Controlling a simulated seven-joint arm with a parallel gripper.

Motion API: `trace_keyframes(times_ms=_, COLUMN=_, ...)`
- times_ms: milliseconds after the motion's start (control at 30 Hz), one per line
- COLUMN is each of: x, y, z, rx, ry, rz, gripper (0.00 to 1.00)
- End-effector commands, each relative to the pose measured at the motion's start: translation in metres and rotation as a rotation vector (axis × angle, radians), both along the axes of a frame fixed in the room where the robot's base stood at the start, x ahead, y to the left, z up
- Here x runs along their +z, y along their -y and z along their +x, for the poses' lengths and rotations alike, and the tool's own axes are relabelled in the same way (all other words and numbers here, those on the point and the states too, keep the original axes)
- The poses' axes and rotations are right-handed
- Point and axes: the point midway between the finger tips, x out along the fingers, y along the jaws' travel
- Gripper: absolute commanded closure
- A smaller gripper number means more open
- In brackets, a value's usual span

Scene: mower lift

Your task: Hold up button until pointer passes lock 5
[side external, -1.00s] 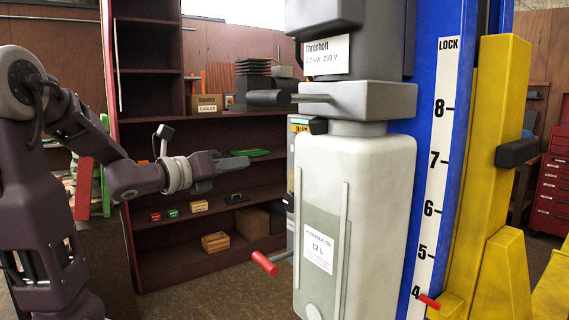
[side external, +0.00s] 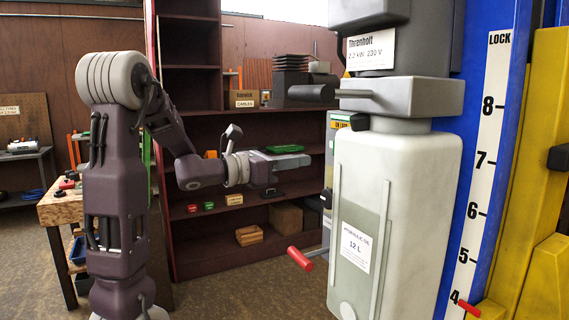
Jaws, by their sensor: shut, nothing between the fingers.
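The lock scale (side external: 484,180) is a white strip on the blue post, numbered 4 to 8 upward in view. The red pointer (side external: 469,308) is at its bottom, slightly below the 4 mark. A narrow grey box (side external: 339,140) with a yellow-green label is partly hidden behind the pale oil tank. I cannot make out the up button in this view. My gripper (side external: 306,160) is shut and empty, pointing right toward the grey box. It appears a little left of the box; whether it touches anything is unclear.
The pale oil tank (side external: 395,190) and motor housing (side external: 405,97) block the view right of my gripper. A red-gripped lever (side external: 300,258) sticks out below. Dark shelves (side external: 215,262) with small boxes stand behind. A workbench (side external: 58,210) is at the left.

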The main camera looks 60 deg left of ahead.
Motion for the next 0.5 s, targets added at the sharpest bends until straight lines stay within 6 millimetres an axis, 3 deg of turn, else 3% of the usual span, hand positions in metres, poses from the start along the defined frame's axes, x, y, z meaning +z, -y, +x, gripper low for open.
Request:
trace_keyframes(times_ms=200, x=0.0, y=0.0, z=0.045, rx=-0.002, ry=-0.001, rz=-0.002, gripper=1.0)
trace_keyframes(times_ms=500, x=0.0, y=0.0, z=0.07, rx=0.0, ry=-0.001, rz=-0.002, gripper=1.0)
